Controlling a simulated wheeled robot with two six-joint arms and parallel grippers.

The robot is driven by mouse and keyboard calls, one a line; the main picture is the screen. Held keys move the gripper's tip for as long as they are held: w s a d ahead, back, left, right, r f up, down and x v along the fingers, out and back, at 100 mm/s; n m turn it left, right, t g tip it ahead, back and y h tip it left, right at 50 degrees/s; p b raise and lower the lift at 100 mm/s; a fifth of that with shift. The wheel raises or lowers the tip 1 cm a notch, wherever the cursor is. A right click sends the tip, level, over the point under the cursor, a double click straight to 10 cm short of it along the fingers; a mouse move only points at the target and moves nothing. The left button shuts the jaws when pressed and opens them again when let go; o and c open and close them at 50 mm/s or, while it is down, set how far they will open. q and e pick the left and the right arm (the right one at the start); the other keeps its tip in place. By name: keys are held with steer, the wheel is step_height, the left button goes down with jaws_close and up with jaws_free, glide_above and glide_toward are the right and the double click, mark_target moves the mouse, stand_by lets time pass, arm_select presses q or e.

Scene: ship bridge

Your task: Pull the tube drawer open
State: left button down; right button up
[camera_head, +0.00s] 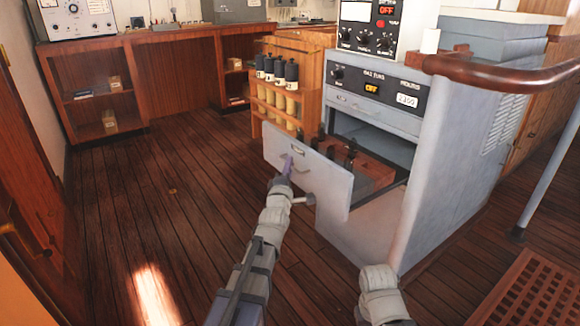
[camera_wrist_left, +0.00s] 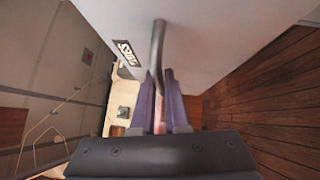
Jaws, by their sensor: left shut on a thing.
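The tube drawer (camera_head: 330,183) is a pale grey front panel standing out from the grey cabinet (camera_head: 428,215). Behind the panel a brown interior with several dark upright pieces shows. My left gripper (camera_head: 287,168) is at the drawer front and shut on its handle (camera_head: 297,160). In the left wrist view the fingers (camera_wrist_left: 160,100) close around the curved metal handle (camera_wrist_left: 157,45), with the pale drawer face behind. A small label (camera_wrist_left: 127,52) is on that face. Part of my right arm shows at the lower right of the head view; its gripper does not show.
A wooden rack (camera_head: 285,105) with several dark-capped cylinders stands left of the cabinet. A brown handrail (camera_head: 500,75) runs along the right. A floor grating (camera_head: 530,290) lies at lower right. The plank floor (camera_head: 160,220) left of the drawer is clear.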

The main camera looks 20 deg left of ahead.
arm_select(q)
steer(key=c, duration=1.2)
jaws_free()
steer(key=shift+s+a, duration=0.15)
steer(key=shift+s, duration=0.05)
steer(key=s+d+f+b, duration=0.1)
steer(key=s, duration=0.6)
steer(key=shift+s, duration=0.35)
